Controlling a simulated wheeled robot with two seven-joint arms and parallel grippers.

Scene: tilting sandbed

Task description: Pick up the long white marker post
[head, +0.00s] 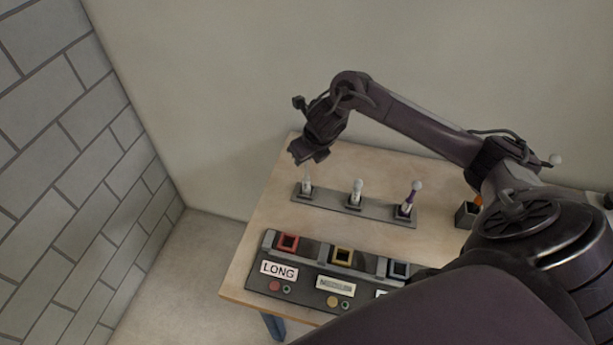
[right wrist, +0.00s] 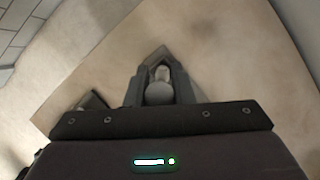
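Three ball-topped posts stand upright in a grey rack on the table in the head view. The left post (head: 307,183) is pale, the middle post (head: 357,190) is white, and the right post (head: 411,195) has a purple shaft. Which is the long one is hard to tell. My right gripper (head: 310,156) is just above the left post. In the right wrist view, a pale round-topped post (right wrist: 160,92) shows between the two fingers, which look apart with a small gap each side. My left gripper is not in view.
The grey rack (head: 333,201) stands on the wooden table (head: 262,215). In front is a panel with red (head: 287,242), yellow (head: 342,256) and blue (head: 398,269) sockets, the red one labelled LONG. A small dark box (head: 466,214) stands at right. Walls are behind and at left.

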